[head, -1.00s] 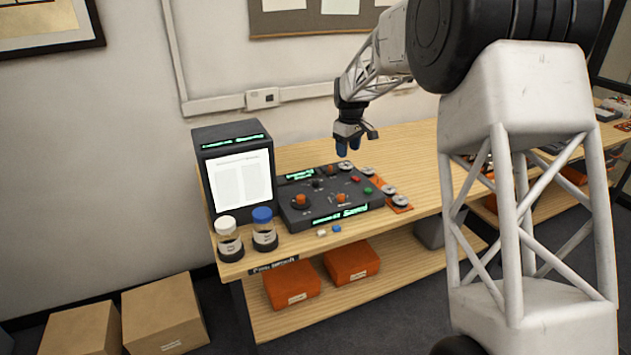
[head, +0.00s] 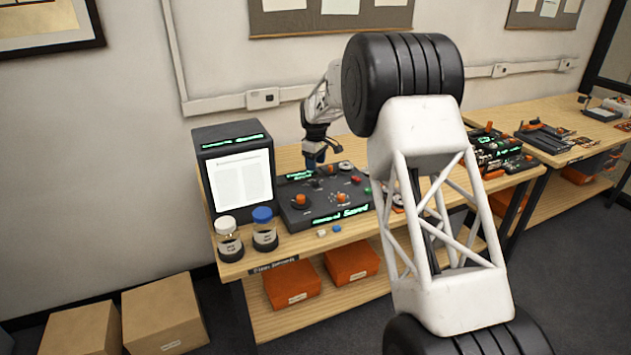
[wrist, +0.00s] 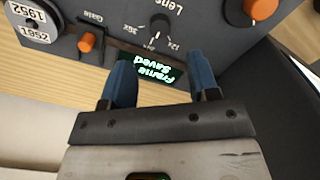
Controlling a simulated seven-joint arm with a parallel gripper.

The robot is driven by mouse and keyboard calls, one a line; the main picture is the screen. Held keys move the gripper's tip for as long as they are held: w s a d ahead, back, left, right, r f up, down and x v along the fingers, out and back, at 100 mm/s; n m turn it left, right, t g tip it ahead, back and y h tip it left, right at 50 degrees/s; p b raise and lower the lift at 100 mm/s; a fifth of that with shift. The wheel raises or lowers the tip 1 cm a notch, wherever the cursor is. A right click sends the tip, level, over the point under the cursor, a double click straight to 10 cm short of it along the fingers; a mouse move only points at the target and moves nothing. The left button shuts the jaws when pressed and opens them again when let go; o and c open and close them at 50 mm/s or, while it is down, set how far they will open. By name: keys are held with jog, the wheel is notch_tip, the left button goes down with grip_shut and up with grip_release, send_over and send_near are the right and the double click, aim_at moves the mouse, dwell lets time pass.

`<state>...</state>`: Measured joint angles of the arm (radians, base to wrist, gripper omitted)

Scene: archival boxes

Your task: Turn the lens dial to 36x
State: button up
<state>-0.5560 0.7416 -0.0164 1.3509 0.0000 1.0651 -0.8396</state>
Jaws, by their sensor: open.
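The dark lens dial (wrist: 160,24) shows near the top middle of the wrist view, on the grey control panel under the word Lens. Labels around it include 36x and 12x. In the head view the dial (head: 316,183) is a small dark knob at the back of the panel (head: 290,213). My gripper (head: 317,163) is above the panel's back edge, pointing down. In the wrist view my gripper (wrist: 162,80) is open, its two blue fingers apart with nothing between them, and the dial lies beyond their tips.
A green-lit display (wrist: 150,70) reads Frame Saved. A screen (head: 240,180) and two jars, white-capped (head: 229,240) and blue-capped (head: 264,230), stand left of the panel.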

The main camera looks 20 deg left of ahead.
aim_at(316, 182)
jog(key=shift+f, duration=0.1)
jog(key=shift+f, duration=3.85)
jog(key=c, duration=0.9)
